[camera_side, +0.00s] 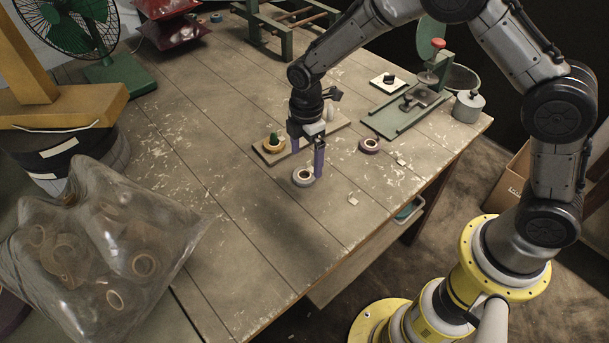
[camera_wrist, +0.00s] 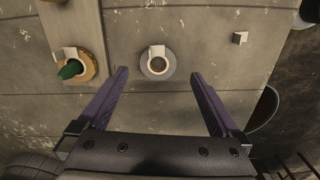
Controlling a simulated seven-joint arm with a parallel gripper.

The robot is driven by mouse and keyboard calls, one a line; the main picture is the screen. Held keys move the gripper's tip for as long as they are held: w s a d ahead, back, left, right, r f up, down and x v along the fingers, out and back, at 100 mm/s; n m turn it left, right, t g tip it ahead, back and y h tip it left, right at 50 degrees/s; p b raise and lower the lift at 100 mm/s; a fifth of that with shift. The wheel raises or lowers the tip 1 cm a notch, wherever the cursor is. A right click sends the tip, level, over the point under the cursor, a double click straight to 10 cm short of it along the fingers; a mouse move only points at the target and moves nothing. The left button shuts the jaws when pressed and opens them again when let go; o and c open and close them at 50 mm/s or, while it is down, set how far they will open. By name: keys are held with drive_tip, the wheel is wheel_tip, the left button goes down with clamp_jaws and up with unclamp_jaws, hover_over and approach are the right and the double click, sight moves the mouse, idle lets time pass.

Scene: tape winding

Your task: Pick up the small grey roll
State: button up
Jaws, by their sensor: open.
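The small grey roll (camera_side: 303,184) lies flat on the wooden table, just in front of my gripper (camera_side: 307,153) in the side view. In the wrist view the grey roll (camera_wrist: 147,68) has a brown core and a pale tab across its top. My gripper (camera_wrist: 159,75) is open and empty. Its two purple fingers point down, and in the wrist view the roll appears between and slightly beyond the fingertips. No contact with the roll shows.
A tan roll with a green piece (camera_side: 272,143) sits on a wooden board (camera_side: 297,148) behind my gripper. A dark roll (camera_side: 370,146) lies to the right. A green metal fixture (camera_side: 400,119) stands farther back. The table is clear left of the grey roll.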

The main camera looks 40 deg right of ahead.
sight(304, 178)
wheel_tip(304, 178, down, 5)
drive_tip(key=shift+w+a+f, duration=0.1)
drive_tip(key=shift+w+a, duration=0.05)
drive_tip(key=shift+c, duration=0.2)
drive_tip(key=c, duration=1.3)
drive_tip(key=shift+r, duration=0.2)
